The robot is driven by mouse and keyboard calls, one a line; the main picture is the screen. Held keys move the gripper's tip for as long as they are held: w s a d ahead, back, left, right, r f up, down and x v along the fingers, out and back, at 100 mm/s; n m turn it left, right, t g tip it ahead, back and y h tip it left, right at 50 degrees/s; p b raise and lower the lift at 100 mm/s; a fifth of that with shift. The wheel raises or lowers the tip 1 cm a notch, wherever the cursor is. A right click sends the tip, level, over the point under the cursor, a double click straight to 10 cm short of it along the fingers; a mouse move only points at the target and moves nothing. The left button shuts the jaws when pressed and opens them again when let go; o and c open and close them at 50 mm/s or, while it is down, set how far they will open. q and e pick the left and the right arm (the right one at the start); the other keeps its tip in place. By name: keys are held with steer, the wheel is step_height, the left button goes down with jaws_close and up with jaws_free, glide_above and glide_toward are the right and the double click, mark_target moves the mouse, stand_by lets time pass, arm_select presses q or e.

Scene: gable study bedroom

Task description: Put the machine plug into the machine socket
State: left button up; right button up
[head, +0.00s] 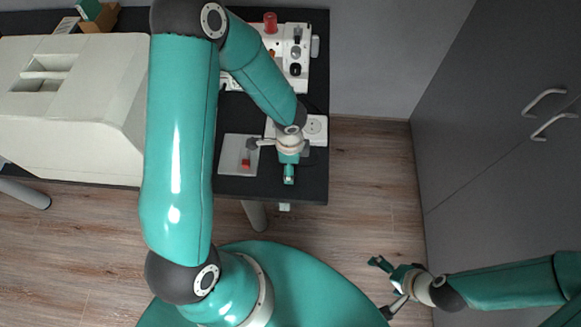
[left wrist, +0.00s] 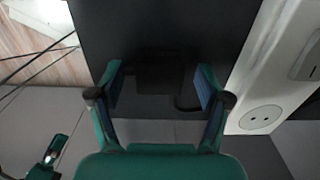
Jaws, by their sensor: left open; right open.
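My left gripper (head: 288,170) is over the front right part of the dark desk, next to a white socket block. In the left wrist view its two fingers are open, one on each side of a dark block that looks like the machine plug (left wrist: 158,78). A dark cable curves beside it. I cannot tell whether the fingers touch it; they are not closed on it. The machine socket (left wrist: 261,117) is a round two-hole outlet in the white block at the right; it also shows in the head view (head: 314,126). My right gripper (head: 385,288) is open and empty above the floor.
A white sewing machine (head: 285,48) with a red spool stands behind on the desk (head: 315,185). A pale plate with a red part (head: 238,155) lies left of the gripper. A large cream case (head: 75,100) fills the left. Grey cupboards (head: 500,110) stand at right.

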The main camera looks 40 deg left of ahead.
arm_select(q)
steer(key=shift+f, duration=0.2)
steer(key=shift+c, duration=0.3)
steer(key=c, duration=1.1)
steer(key=shift+r, duration=0.15)
steer(key=shift+r+p, duration=0.3)
steer(key=shift+r, duration=0.3)
step_height(320, 180, up, 19)
steer(key=p, duration=0.2)
steer(key=shift+p, duration=0.35)
steer(key=shift+s+r, duration=0.1)
steer(key=shift+r, duration=0.05)
